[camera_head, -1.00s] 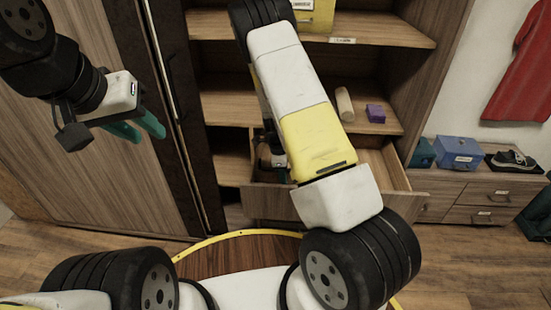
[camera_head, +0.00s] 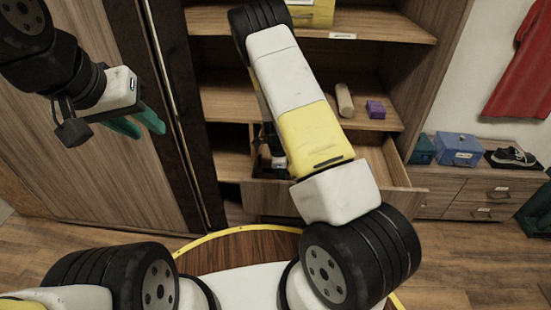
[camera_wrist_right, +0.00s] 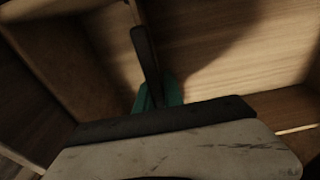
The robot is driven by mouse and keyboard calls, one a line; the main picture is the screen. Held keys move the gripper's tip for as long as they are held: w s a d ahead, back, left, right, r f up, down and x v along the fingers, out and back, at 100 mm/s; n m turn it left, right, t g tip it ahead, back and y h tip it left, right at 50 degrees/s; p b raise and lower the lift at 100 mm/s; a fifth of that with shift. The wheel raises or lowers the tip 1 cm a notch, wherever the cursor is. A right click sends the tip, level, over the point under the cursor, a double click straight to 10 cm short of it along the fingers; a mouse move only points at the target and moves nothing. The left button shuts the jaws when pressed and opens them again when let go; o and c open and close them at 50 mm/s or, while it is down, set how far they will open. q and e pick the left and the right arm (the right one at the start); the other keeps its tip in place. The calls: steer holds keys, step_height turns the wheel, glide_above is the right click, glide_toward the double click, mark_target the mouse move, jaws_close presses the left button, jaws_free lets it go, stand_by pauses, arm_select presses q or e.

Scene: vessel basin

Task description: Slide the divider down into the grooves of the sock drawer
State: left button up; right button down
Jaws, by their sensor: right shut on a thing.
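The sock drawer (camera_head: 398,160) is pulled out below the shelves in the head view; my right arm covers much of its middle. My right gripper (camera_wrist_right: 158,92) is inside the drawer, its teal fingers shut on a thin dark piece that I take to be the divider (camera_wrist_right: 146,50). The divider shows nearly edge-on in the right wrist view, with pale boards around it. I cannot make out the grooves, or whether the divider is in them. My left gripper (camera_head: 142,122) is empty, its teal fingers apart, in front of the closed wardrobe door, away from the drawer.
A beige roll (camera_head: 344,101) and a purple box (camera_head: 375,109) stand on the shelf above the drawer. A yellow box (camera_head: 312,14) is on the upper shelf. Blue boxes (camera_head: 459,149) and a shoe (camera_head: 512,156) are on the low cabinet at right.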

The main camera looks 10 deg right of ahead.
steer(key=shift+f, duration=0.35)
steer(key=c, duration=1.4)
jaws_free()
steer(key=shift+o, duration=0.2)
steer(key=shift+r, duration=0.1)
steer(key=r, duration=0.5)
steer(key=a+r, duration=0.1)
steer(key=r, duration=0.1)
steer(key=shift+w+r, duration=0.1)
steer(key=shift+r, duration=0.2)
